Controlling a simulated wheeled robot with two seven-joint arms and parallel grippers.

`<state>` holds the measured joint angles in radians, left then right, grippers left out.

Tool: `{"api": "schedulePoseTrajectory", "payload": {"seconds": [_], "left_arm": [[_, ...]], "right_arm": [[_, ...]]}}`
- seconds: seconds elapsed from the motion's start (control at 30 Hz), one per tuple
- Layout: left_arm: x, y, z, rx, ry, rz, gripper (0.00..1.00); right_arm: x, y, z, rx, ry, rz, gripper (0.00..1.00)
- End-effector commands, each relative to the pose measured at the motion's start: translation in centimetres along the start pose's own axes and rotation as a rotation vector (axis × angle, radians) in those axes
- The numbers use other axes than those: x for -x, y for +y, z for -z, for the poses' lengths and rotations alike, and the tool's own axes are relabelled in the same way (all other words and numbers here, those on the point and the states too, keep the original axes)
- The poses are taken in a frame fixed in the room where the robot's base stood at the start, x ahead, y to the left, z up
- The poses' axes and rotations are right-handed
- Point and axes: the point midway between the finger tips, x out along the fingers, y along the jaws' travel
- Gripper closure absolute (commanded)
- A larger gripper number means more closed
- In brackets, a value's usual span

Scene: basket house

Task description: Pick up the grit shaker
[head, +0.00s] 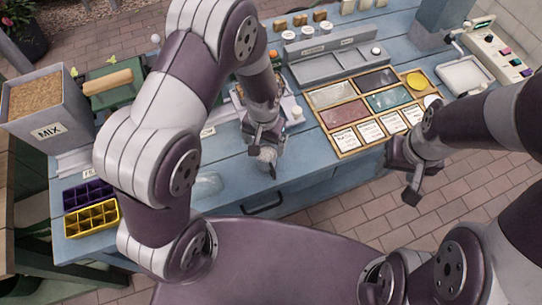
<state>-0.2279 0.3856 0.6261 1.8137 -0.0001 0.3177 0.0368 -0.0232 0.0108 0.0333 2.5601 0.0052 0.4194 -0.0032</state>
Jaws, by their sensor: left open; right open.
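My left gripper (259,143) points down over the front part of the blue table, just left of the card tray. It is open. A small pale grey object (267,155) shows right at its fingertips; it may be the grit shaker, but my gripper partly covers it and I cannot tell whether they touch. My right gripper (413,187) is open and empty, out past the table's front edge above the brick floor.
A wooden tray (349,153) of coloured panels and cards lies right of my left gripper. A grey MIX bin (47,108) and purple and yellow divided trays (92,216) are at the left. A scale (464,75) stands at the right. The blue table front (235,178) has some bare room.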

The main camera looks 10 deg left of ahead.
Motion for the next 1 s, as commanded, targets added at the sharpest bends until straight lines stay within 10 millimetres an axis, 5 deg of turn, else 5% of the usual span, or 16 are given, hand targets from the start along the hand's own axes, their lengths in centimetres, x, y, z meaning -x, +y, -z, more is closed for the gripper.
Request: {"api": "schedulePoseTrajectory", "payload": {"seconds": [0.5,0.73,0.77,0.93,1.0], "left_arm": [[-8.1,0.5,-0.1,0.0,0.0,0.0,0.08],[-8.6,0.5,-0.1,0.0,0.002,0.0,0.08],[-8.6,0.5,-0.1,0.0,0.002,0.0,0.11],[-8.5,0.5,-0.1,0.0,0.002,0.0,0.66],[-8.5,0.5,0.0,0.0,0.002,0.0,0.74]], "right_arm": [[1.8,0.0,0.2,0.0,0.0,0.0,0.4],[1.7,0.0,0.2,0.0,0.0,0.0,0.4],[1.7,0.0,0.2,0.0,0.0,0.0,0.4],[1.7,0.0,0.2,0.0,0.0,0.0,0.4],[1.7,0.0,0.2,0.0,0.0,0.0,0.4]]}}
